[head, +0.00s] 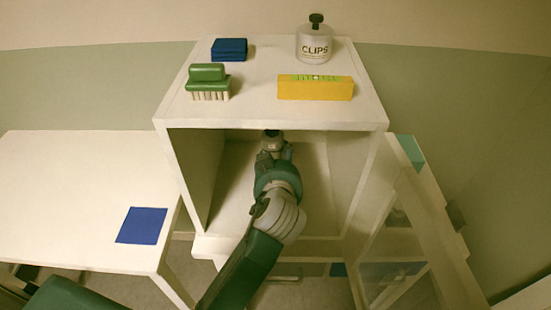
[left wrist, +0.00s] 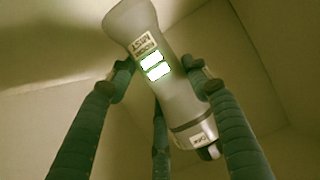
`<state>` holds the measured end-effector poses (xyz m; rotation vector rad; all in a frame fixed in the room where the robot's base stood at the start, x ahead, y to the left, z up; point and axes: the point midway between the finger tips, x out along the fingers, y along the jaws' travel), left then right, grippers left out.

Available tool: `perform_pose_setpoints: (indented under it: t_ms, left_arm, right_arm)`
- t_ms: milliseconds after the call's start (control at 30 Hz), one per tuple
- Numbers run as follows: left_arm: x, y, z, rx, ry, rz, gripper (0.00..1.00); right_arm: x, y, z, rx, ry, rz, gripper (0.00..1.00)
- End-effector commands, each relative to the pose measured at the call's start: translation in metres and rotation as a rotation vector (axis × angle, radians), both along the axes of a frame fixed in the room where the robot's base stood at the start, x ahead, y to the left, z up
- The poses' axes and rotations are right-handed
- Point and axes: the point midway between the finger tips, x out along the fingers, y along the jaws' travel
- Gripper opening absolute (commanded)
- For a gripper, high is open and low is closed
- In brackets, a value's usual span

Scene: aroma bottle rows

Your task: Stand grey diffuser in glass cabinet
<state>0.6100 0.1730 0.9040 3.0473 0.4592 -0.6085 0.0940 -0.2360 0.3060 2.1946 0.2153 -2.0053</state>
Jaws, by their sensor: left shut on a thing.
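The glass cabinet (head: 255,105) is a white box with its front open. Its glass door (head: 405,225) is swung out to the right. My left arm reaches through the opening, and my left gripper (head: 274,150) is inside, towards the back. It is shut on the grey diffuser (left wrist: 165,75), whose top end shows small in the head view (head: 271,135). In the left wrist view the diffuser is a grey bottle with a label and two lit panels, slanted across the picture between my fingers (left wrist: 160,75). I cannot tell whether its base touches the cabinet floor. My right gripper is not in view.
On the cabinet top stand a green brush (head: 208,80), a blue block (head: 229,49), a white CLIPS jar (head: 314,45) and a yellow box (head: 315,88). A white table (head: 70,185) with a blue square (head: 142,225) is at left.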

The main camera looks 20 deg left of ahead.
Motion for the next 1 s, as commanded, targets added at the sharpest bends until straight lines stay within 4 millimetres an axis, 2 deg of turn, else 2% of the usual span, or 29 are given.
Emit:
perform_pose_setpoints:
  t_ms: [100, 133, 200, 400, 600, 767, 1000]
  left_arm:
    - [-0.001, 0.000, -0.003, -0.002, 0.010, 0.001, 0.18]
    - [-0.001, 0.000, -0.004, -0.001, 0.012, 0.001, 0.54]
    - [-0.001, 0.000, -0.004, -0.001, 0.012, 0.001, 0.68]
    - [-0.001, 0.000, -0.003, -0.001, 0.010, 0.001, 0.68]
    - [-0.007, -0.002, 0.001, -0.001, 0.010, 0.000, 0.68]
    - [-0.030, -0.010, 0.014, -0.004, 0.011, 0.000, 0.68]
    - [-0.076, -0.025, 0.032, -0.004, 0.012, 0.000, 0.68]
  right_arm:
    - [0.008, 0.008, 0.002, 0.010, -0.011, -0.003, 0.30]
    - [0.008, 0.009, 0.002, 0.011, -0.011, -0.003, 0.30]
    - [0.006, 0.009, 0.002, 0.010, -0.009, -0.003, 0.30]
    - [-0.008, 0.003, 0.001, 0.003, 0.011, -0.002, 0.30]
    - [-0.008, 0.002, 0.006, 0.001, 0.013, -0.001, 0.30]
    - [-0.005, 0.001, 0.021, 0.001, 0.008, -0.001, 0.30]
    - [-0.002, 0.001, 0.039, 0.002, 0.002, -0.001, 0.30]
